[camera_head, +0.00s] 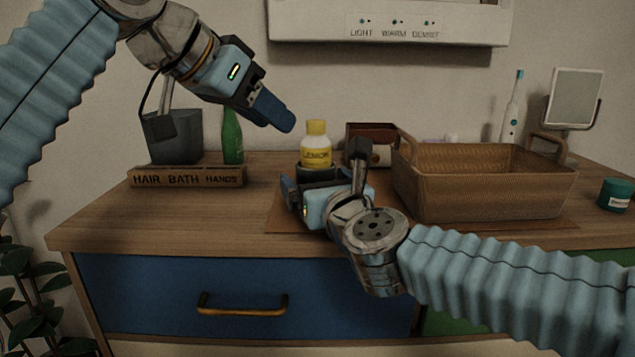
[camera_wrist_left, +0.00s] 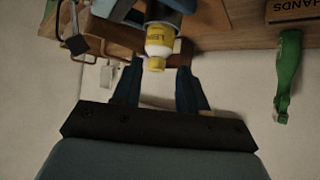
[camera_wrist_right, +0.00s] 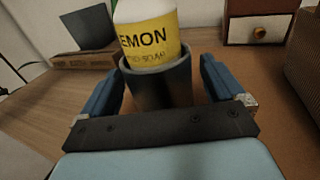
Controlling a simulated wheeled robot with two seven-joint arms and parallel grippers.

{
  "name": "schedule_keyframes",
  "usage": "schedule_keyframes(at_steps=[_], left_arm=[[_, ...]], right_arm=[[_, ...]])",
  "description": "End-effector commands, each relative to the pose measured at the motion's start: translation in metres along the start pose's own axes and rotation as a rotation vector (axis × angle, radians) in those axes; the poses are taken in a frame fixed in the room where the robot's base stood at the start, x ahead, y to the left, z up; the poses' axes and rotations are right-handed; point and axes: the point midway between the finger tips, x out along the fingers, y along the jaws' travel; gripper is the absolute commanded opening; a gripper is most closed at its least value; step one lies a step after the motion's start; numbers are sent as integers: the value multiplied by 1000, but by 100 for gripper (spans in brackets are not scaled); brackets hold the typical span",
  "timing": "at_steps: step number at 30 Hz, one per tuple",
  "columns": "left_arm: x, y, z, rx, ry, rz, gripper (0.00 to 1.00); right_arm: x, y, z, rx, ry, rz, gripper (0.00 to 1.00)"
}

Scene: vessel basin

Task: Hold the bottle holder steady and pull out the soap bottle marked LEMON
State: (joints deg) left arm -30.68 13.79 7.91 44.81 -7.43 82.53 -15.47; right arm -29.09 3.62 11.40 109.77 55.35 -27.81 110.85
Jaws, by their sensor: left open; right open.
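The soap bottle marked LEMON (camera_head: 316,152) is white with a yellow label and yellow cap. It stands upright in a dark round holder, with its upper part above the rim. The bottle holder (camera_wrist_right: 158,84) shows in the right wrist view between the spread fingers of my right gripper (camera_wrist_right: 160,90), which is open around it at table height. No contact is clear there. My left gripper (camera_head: 280,120) is open, above and left of the bottle. In the left wrist view the bottle (camera_wrist_left: 159,45) appears beyond the open fingers, apart from them.
A wicker basket (camera_head: 485,180) stands right of the holder, with a small drawer box (camera_head: 372,133) behind. A wooden block lettered HAIR BATH HANDS (camera_head: 187,177), a green bottle (camera_head: 232,136) and a grey container (camera_head: 178,140) are at left. A toothbrush (camera_head: 511,110) and mirror stand back right.

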Motion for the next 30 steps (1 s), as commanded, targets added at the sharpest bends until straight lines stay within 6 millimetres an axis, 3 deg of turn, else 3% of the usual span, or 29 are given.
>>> schedule_keyframes(at_steps=[6,17,24,28,30], left_arm=[[0,0,0,0,0,0,43],[0,0,0,0,0,0,43],[0,0,0,0,0,0,43],[1,2,0,15,13,15,62],[3,8,-2,47,45,49,62]], right_arm=[[0,0,0,0,0,0,94],[0,0,0,0,0,0,39],[0,0,0,0,0,0,38],[0,0,0,0,0,0,38],[0,0,0,0,0,0,38]])
